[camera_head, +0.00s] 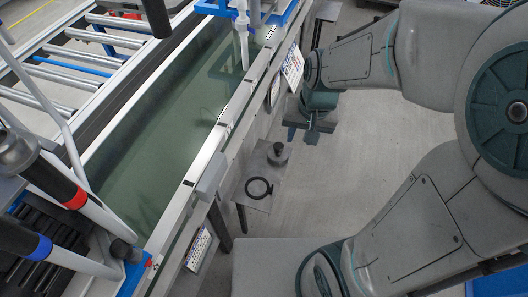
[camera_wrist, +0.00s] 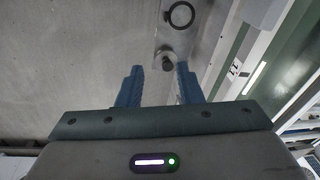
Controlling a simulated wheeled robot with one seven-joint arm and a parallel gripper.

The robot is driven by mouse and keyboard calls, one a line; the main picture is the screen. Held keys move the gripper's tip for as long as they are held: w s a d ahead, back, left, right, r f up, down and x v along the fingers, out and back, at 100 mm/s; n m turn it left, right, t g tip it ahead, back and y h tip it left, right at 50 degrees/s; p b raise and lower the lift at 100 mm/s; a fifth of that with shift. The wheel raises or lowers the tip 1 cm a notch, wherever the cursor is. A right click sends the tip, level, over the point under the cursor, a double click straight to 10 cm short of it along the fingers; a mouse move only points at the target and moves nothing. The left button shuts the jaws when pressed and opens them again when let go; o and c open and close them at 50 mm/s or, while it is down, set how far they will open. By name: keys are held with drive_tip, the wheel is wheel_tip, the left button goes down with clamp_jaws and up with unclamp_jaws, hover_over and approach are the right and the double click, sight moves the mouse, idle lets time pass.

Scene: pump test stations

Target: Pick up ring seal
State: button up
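The ring seal is a black ring (camera_head: 259,188) lying flat on a small grey metal shelf (camera_head: 240,197) beside the water tank. It also shows in the wrist view (camera_wrist: 181,15) near the top edge, whole and uncovered. My gripper (camera_head: 308,137) hangs above the floor to the right of the tank, beyond the shelf and apart from the ring. In the wrist view its two blue fingers (camera_wrist: 158,84) are spread apart with nothing held between them. The ring is ahead of the fingertips, slightly right of their middle.
A dark cylindrical knob-like part (camera_head: 278,153) stands on the shelf near the ring; in the wrist view (camera_wrist: 167,62) it lies between the fingertips and the ring. The long tank (camera_head: 160,130) with its metal rim borders the shelf. The floor (camera_head: 380,170) to the right is clear.

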drive_tip(key=m+g+h+b, duration=0.1)
drive_tip(key=b, duration=0.7)
hover_over(272, 187)
wheel_tip(272, 187, down, 22)
wheel_tip(272, 187, down, 8)
drive_tip(key=b, duration=0.2)
drive_tip(key=shift+s+a+f+b, duration=0.1)
drive_tip(key=shift+a+f+b, duration=0.05)
drive_tip(key=shift+b, duration=0.15)
drive_tip(key=shift+m, duration=0.3)
wheel_tip(272, 187, down, 6)
drive_tip(key=shift+r+b, duration=0.15)
drive_tip(key=shift+b, duration=1.05)
clamp_jaws()
